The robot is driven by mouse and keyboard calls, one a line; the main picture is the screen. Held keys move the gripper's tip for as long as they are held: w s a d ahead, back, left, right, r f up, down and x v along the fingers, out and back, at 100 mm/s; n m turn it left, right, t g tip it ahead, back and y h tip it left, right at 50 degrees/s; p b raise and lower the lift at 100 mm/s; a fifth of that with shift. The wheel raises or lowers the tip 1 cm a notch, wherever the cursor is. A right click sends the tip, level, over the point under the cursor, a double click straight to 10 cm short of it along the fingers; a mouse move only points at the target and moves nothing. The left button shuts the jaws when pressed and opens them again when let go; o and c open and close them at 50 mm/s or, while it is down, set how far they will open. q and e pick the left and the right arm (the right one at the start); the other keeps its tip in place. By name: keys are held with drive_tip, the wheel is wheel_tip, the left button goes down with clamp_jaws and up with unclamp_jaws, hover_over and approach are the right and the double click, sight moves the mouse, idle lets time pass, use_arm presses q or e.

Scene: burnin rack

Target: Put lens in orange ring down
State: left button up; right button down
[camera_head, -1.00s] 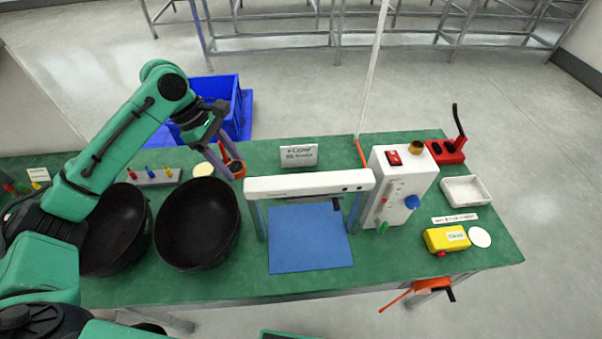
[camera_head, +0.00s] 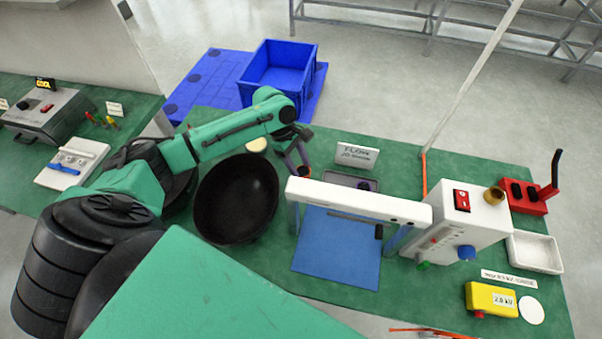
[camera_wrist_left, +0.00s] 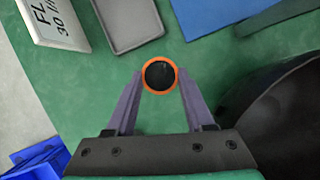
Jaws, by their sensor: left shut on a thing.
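My left gripper (camera_head: 300,160) is at the far side of the green table, between the black bowl and the FLOW sign. In the left wrist view its fingers (camera_wrist_left: 160,78) are shut on the lens in an orange ring (camera_wrist_left: 160,90). The lens is dark and round, and the ring sits between the two fingertips. Green table top shows around it; I cannot tell how high above the table it is. In the head view the lens is small and partly hidden by the fingers. My right gripper is not in view.
A grey tray (camera_wrist_left: 148,40) lies just beyond the lens, beside the FLOW sign (camera_head: 357,152). A black bowl (camera_head: 235,200) is left of the gripper. A white bar frame (camera_head: 360,201) over a blue mat (camera_head: 335,262) is to the right. Blue crate (camera_head: 278,68) behind.

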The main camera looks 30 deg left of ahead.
use_arm(q)
drive_tip(key=f, duration=0.4)
drive_tip(key=shift+s, duration=0.2)
drive_tip(key=shift+w+f, duration=0.1)
drive_tip(key=shift+f, duration=0.05)
drive_tip(key=o, duration=1.3)
